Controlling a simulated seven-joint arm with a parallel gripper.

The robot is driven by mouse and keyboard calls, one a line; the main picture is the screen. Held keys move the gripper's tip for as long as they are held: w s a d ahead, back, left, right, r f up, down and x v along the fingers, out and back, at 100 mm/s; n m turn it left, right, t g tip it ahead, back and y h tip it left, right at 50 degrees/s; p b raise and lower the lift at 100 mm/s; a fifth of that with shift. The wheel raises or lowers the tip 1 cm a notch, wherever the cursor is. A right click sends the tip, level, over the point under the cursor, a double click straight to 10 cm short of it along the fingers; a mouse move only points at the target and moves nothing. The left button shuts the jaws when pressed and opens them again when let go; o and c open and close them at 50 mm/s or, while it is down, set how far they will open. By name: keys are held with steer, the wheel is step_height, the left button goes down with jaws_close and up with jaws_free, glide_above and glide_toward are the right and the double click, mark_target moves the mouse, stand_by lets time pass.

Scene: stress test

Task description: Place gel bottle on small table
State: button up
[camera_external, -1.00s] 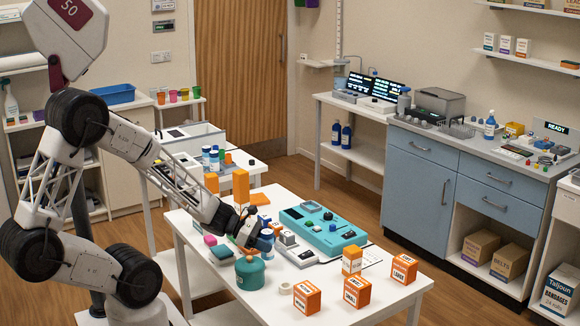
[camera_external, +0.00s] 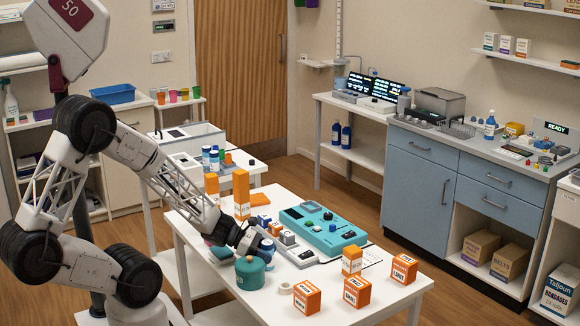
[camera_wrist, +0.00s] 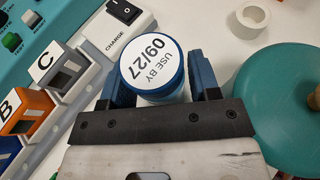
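A blue bottle (camera_wrist: 157,72) with a round white top label reading "USE BY 09/27" stands between my fingers in the wrist view. It also shows as a blue shape (camera_external: 267,247) just past my gripper (camera_external: 252,243) in the external view, on the front white table (camera_external: 374,312). Whether it is the gel bottle I cannot tell. My gripper (camera_wrist: 161,82) is low, its fingers apart on either side of the bottle; firm contact is not clear. A second white table (camera_external: 258,170) stands behind, near the door. A pump bottle with a blue label (camera_external: 490,127) stands on the far counter.
A teal round-topped container (camera_wrist: 276,92) is close on the right in the wrist view. Lettered blocks (camera_wrist: 60,67) and a charge switch (camera_wrist: 124,12) are close on the left. Orange boxes (camera_external: 357,292) stand near the front edge. A white tape ring (camera_external: 286,288) lies nearby.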

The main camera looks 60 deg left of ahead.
steer(key=shift+o, duration=1.2)
steer(key=shift+r, duration=0.15)
steer(key=v, duration=1.2)
steer(key=shift+r, duration=0.1)
stand_by(0.4)
steer(key=s+d+r+m+g+y, duration=0.2)
steer(key=r+m+y, duration=0.1)
steer(key=r+m, duration=0.4)
steer(key=s+d+r+m+g+y, duration=0.2)
steer(key=s+r+m+y, duration=0.1)
steer(key=r+m, duration=0.5)
steer(key=s+d+r+m+g+y, duration=0.2)
steer(key=r+m, duration=0.6)
steer(key=m, duration=0.4)
steer(key=shift+s+d+g+y, duration=0.4)
steer(key=shift+s+g+y, duration=0.1)
steer(key=shift+s+y, duration=0.3)
